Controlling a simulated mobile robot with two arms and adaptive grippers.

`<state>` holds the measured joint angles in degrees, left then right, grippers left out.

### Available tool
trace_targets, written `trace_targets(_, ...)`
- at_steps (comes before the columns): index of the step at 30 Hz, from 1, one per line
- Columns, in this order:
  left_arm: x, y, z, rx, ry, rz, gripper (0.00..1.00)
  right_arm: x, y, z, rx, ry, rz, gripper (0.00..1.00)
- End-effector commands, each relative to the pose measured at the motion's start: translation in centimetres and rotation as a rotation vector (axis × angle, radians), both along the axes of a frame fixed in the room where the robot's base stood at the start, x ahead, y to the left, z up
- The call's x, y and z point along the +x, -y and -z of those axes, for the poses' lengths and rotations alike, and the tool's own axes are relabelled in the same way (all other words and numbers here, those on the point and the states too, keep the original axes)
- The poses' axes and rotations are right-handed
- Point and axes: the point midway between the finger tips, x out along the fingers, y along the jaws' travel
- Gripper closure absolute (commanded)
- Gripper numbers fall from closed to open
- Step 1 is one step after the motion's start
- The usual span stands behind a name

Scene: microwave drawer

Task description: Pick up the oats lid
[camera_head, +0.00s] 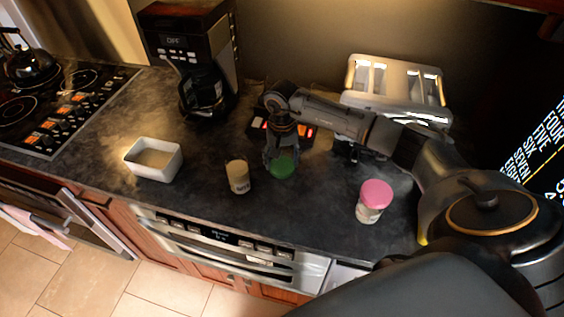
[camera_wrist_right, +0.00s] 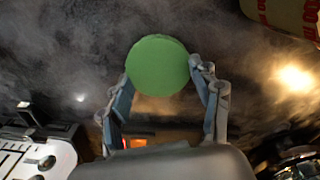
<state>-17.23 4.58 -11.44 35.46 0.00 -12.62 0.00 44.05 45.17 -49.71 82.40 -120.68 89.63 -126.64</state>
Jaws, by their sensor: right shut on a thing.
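The green round lid (camera_head: 284,168) shows on the dark counter area, right of an open jar (camera_head: 238,177) with tan contents and a label too small to read in the head view. My right gripper (camera_head: 281,157) reaches down over the lid and is shut on it. In the right wrist view the green lid (camera_wrist_right: 157,65) sits between the two fingertips of the right gripper (camera_wrist_right: 160,78), one finger on each side. I cannot tell whether the lid touches the counter. My left gripper is not in view.
A jar with a pink lid (camera_head: 374,200) stands to the right. A white rectangular dish (camera_head: 154,159) stands at left. Behind are a coffee maker (camera_head: 197,60) and a toaster (camera_head: 398,85). A stove (camera_head: 62,100) is at far left. The counter's front edge is near the jars.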

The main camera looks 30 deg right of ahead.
Motion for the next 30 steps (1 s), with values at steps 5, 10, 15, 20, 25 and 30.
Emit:
trace_targets(5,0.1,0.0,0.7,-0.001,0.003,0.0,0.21,0.2,0.0,-1.7,0.001,0.005,0.0,0.48)
trace_targets(10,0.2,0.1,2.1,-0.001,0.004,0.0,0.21,-1.0,-1.3,-4.5,-0.001,0.006,-0.006,0.48)
trace_targets(15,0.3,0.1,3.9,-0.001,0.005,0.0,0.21,-3.2,-4.0,-8.6,-0.001,0.009,-0.007,0.48)
trace_targets(20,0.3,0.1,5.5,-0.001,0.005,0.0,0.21,-5.8,-7.2,-10.2,0.001,0.006,-0.008,0.48)
trace_targets(25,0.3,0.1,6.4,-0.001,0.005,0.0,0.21,-7.7,-9.5,-11.7,0.0,0.004,-0.005,0.48)
trace_targets(30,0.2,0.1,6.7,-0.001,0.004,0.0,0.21,-8.6,-10.6,-12.5,0.0,0.001,-0.002,0.48)
